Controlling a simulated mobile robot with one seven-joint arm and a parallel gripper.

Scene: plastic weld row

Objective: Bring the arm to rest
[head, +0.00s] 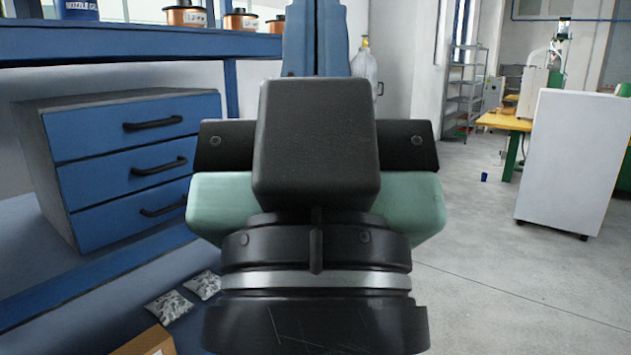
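My gripper (316,160) fills the middle of the head view, close to the camera. A black block, a dark crossbar and pale green parts show on it, above the black wrist with its silver ring. Its fingertips are not plainly visible, so I cannot tell whether it is open or holds anything. My arm hides much of what lies behind it.
A blue drawer unit (135,158) stands at left on a blue surface, under a blue shelf (150,46) with copper-coloured spools. Two silvery packets (168,306) and a cardboard box (150,342) lie lower left. At right are open floor (480,255) and a white cabinet (570,165).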

